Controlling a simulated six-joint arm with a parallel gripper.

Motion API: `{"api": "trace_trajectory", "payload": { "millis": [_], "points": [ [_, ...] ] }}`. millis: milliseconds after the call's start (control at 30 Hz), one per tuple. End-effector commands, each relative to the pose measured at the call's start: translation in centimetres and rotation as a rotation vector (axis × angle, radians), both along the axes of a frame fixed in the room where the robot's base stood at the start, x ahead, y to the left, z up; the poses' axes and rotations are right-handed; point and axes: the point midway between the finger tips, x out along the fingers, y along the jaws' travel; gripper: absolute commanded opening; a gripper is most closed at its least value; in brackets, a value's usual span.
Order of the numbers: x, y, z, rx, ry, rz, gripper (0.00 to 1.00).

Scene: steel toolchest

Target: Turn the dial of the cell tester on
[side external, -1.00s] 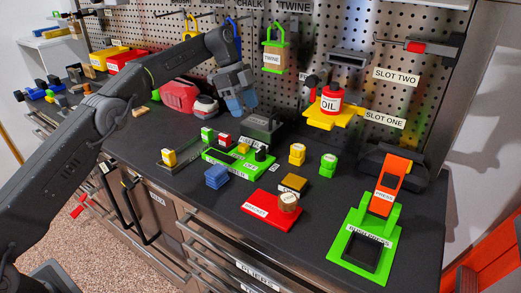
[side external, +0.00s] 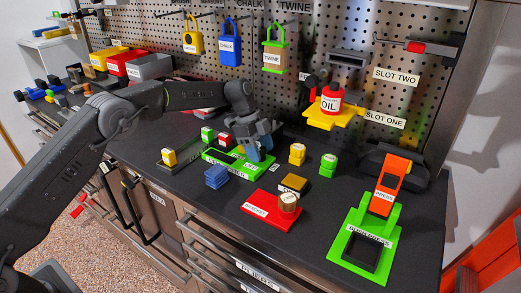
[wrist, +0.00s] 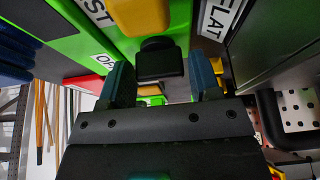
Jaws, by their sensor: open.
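The cell tester (side external: 210,154) is a flat green unit with white labels on the bench's middle. Its black dial (wrist: 158,62) shows in the wrist view near a yellow block (wrist: 140,14) and partly visible white labels. My gripper (side external: 262,152) is over the tester's right end, pointing down, and hides the dial in the side view. In the wrist view my open gripper (wrist: 162,82) has one blue finger on either side of the dial. A gap shows beside the dial; I cannot tell whether either finger touches it.
A blue block stack (side external: 217,176) lies in front of the tester. A yellow block (side external: 297,153) and a green block (side external: 328,164) stand to the right. A red tray (side external: 262,208) is at the front. A dark unit with a "FLAT" label (wrist: 222,18) is close by.

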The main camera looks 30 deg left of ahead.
Motion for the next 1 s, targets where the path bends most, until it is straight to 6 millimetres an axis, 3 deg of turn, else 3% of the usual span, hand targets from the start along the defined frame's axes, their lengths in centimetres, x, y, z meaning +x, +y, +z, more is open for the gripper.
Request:
{"api": "trace_trajectory", "payload": {
  "millis": [300, 667, 1000],
  "points": [
    [-0.02, -0.12, -0.33, 0.0, 0.001, 0.0, 0.57],
    [-0.02, -0.09, -0.28, 0.0, 0.001, 0.0, 0.24],
    [-0.04, -0.07, -0.18, 0.0, 0.001, 0.05, 0.23]
  ]
}}
